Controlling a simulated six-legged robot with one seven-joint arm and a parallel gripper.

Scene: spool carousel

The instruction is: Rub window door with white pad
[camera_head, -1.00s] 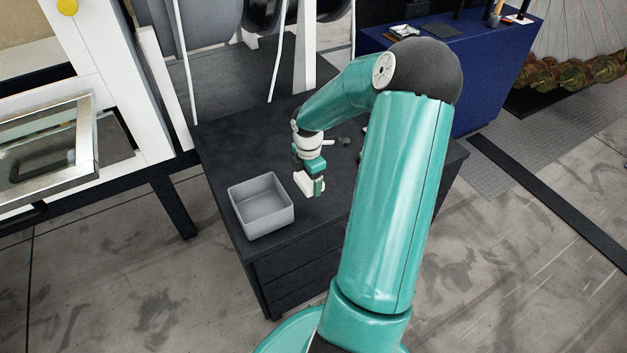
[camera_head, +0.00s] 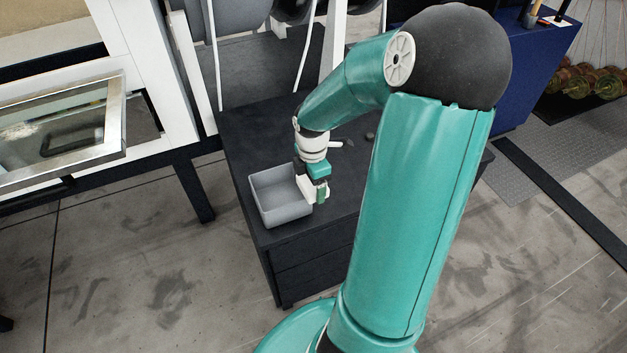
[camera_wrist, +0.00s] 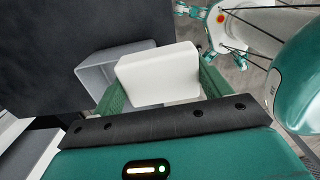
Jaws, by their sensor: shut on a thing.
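My gripper (camera_head: 317,190) is shut on the white pad (camera_wrist: 158,75). In the wrist view the pad is a pale block between the two green fingers. In the head view only part of the white pad (camera_head: 304,187) shows, beside the right wall of the grey bin; I cannot tell whether they touch. The window door (camera_head: 116,118) is a metal-framed glass pane at the left of the head view, standing out from a white frame. Whitish marks show on its glass. My gripper is well to the right of it.
The open grey bin (camera_head: 283,216) stands on the black cabinet (camera_head: 247,138) and looks empty; it also shows in the wrist view (camera_wrist: 97,75). A blue cabinet (camera_head: 530,75) stands at the back right. Bare floor lies between the window door and the black cabinet.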

